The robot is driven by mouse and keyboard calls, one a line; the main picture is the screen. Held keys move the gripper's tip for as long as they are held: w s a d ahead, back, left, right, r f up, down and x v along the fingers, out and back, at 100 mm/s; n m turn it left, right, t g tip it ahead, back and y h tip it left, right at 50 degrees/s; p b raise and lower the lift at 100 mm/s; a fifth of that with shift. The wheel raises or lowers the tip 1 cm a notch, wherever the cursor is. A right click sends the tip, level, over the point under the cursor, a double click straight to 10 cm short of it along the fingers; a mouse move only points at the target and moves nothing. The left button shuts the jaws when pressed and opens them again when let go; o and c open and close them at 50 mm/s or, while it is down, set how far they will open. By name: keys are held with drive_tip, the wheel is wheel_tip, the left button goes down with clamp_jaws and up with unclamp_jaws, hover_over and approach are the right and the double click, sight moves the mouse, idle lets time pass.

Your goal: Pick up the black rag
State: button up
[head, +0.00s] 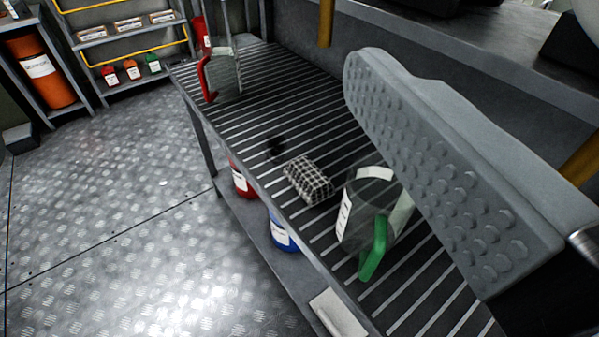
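A small dark, soft-edged patch (276,148), likely the black rag, lies on the slatted bench top (245,130); its shape is too small to make out. Just nearer to me lies a folded black-and-white checked cloth (309,180). My gripper (455,175) shows as one big grey finger with a bumpy pad at the right, above the bench. The pad's face is bare and nothing touches it. The other finger is out of view. The gripper is apart from both the patch and the cloth.
A clear jug with a green handle (373,247) stands beside the checked cloth, close to my finger. A red-handled jug (222,75) stands at the bench's far end. Red (242,180) and blue (283,232) containers sit on the lower shelf. The metal floor (110,210) at left is clear.

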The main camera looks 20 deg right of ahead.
drive_tip(key=n+g+h, duration=0.3)
drive_tip(key=n+g, duration=1.3)
drive_tip(key=n, duration=0.5)
approach(306, 173)
wheel_tip(306, 173, down, 2)
drive_tip(key=shift+w+f+n, duration=0.15)
drive_tip(key=shift+f+n, duration=0.25)
drive_tip(key=shift+f, duration=0.5)
drive_tip(key=shift+d+x, duration=0.25)
drive_tip(key=shift+x, duration=1.5)
drive_tip(key=shift+d+x, duration=0.25)
drive_tip(key=shift+x, duration=1.5)
drive_tip(key=shift+w+r, duration=0.15)
drive_tip(key=c, duration=0.6)
